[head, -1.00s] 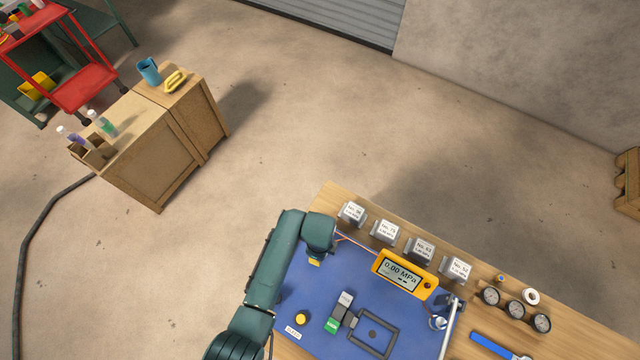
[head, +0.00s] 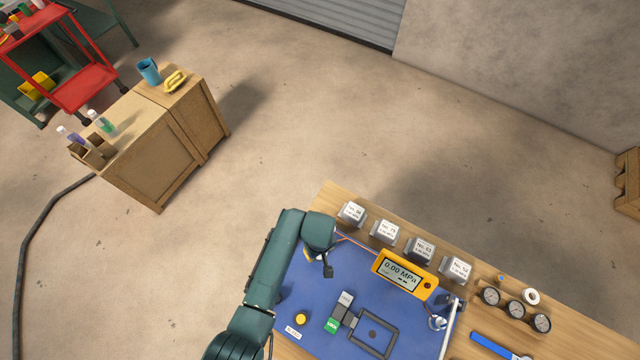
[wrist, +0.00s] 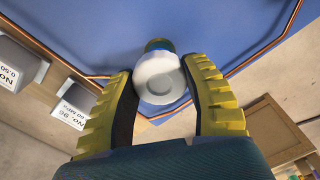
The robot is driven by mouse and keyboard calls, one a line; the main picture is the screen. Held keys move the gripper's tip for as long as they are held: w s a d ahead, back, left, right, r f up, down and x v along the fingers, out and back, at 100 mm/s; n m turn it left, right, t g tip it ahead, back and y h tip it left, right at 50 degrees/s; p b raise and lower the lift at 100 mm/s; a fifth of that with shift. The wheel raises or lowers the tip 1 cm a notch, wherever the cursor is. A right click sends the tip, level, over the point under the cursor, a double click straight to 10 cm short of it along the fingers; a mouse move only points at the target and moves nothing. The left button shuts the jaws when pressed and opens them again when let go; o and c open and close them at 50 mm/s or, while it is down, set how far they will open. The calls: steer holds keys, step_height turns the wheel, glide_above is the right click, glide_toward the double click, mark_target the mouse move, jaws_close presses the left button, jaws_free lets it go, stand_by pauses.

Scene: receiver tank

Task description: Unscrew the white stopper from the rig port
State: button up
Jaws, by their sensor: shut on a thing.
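The white stopper (wrist: 160,78) is a round cap with a shallow recess in its face, between the two yellow-padded fingers of my gripper (wrist: 165,88) in the wrist view. My gripper is shut on it. Just behind the stopper a small blue and yellow-green fitting (wrist: 160,45) shows against the blue rig panel (wrist: 100,30); I cannot tell how far the thread is engaged. In the head view my gripper (head: 327,270) is over the upper left of the blue panel (head: 305,290), and the stopper is hidden there.
A yellow gauge (head: 403,269) reading 0.00 MPa sits right of my gripper. Several labelled grey blocks (head: 384,232) line the bench's back edge, close to my arm.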

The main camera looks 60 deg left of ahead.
steer(key=n, duration=1)
steer(key=shift+n, duration=0.4)
steer(key=n, duration=0.7)
steer(key=shift+r, duration=0.1)
step_height(320, 180, up, 6)
steer(key=p, duration=0.6)
steer(key=shift+r+p, duration=0.15)
steer(key=shift+p, duration=0.2)
